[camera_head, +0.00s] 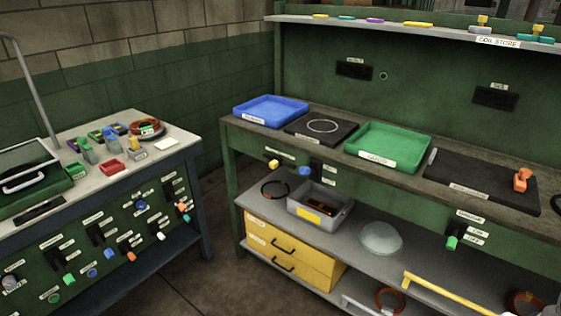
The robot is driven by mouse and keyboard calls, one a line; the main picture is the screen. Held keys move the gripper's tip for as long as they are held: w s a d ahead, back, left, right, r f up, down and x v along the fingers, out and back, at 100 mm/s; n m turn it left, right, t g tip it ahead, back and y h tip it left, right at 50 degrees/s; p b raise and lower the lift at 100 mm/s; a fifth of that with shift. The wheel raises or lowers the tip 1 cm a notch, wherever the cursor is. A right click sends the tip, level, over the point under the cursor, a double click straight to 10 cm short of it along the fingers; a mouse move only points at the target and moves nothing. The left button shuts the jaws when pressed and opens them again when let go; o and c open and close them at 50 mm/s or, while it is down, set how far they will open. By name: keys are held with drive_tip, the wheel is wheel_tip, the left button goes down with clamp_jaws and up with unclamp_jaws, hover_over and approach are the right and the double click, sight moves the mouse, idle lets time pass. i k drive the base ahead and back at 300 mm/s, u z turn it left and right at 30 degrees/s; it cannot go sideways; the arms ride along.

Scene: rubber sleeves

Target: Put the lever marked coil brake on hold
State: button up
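I cannot read a coil brake label on any lever from here. A lever with a green handle (452,242) hangs on the right bench's front, with small labels above and beside it. Two more levers, one with a yellow handle (273,163) and one with a blue handle (305,170), are under the same bench's top edge. Several levers with coloured handles are on the left bench's green front panel, among them a green one (69,279) and a white one (160,236). Their labels are too small to read. My gripper is not in view.
The right bench top holds a blue tray (271,101), a green tray (388,136) and dark mats. Its lower shelf holds a grey bin (318,218), yellow drawers (270,246) and a yellow bar (445,290). Bare floor (200,285) lies between the benches.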

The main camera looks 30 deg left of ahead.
sight(181, 206)
drive_tip(key=u, duration=2.05)
drive_tip(key=k, duration=0.45)
drive_tip(key=z, duration=0.25)
drive_tip(key=i, duration=1.55)
drive_tip(key=u, duration=0.35)
drive_tip(key=i, duration=0.9)
drive_tip(key=u, duration=0.6)
drive_tip(key=k, duration=0.95)
drive_tip(key=u, duration=0.05)
